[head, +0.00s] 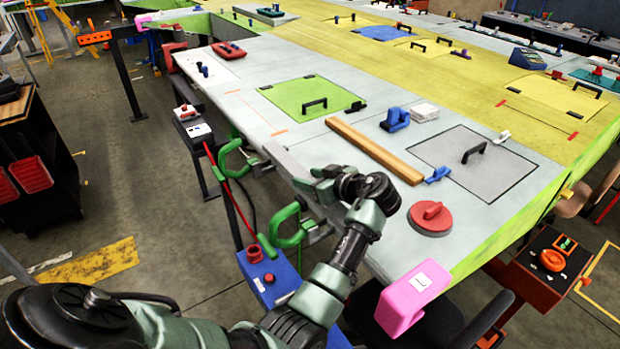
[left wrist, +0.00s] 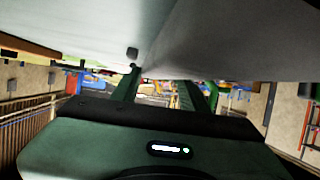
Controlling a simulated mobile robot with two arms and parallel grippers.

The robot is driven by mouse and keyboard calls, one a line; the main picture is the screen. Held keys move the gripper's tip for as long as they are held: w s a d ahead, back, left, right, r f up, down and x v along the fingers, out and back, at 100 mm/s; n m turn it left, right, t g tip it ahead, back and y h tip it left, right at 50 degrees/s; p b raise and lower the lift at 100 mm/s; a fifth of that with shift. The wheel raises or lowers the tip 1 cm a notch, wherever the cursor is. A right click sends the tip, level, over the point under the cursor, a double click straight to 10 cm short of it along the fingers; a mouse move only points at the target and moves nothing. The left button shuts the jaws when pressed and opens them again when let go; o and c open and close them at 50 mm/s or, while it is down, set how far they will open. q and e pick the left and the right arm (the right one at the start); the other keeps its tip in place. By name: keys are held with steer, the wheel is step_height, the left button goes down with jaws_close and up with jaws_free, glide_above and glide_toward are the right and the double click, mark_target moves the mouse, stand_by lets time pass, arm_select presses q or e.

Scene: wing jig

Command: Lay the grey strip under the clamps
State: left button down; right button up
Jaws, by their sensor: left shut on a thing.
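The light grey strip (head: 286,163) lies along the near left edge of the wing, slightly tilted against it. In the left wrist view a broad grey surface, which looks like the strip (left wrist: 235,45), fills the upper right. My left gripper (head: 322,180) is at the strip's near end, shut on it; its fingers (left wrist: 162,82) reach up to the grey surface in the left wrist view. One green clamp (head: 229,156) is at the edge beyond the strip, and another green clamp (head: 284,240) hangs below the edge nearer me. Strip contact under the clamps is hidden. My right gripper is not in view.
A wooden bar (head: 375,150), a blue tool (head: 396,119) and a red disc (head: 431,216) lie on the wing (head: 300,143). A pink corner block (head: 405,298) caps the near corner. A blue box (head: 270,278) stands below the edge beside my left arm.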

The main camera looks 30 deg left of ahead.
arm_select(q)
steer(key=shift+f, duration=0.25)
steer(key=c, duration=1)
jaws_free()
steer(key=shift+o, duration=1.4)
steer(key=shift+s+r, duration=0.1)
steer(key=shift+r, duration=0.05)
steer(key=shift+r, duration=0.1)
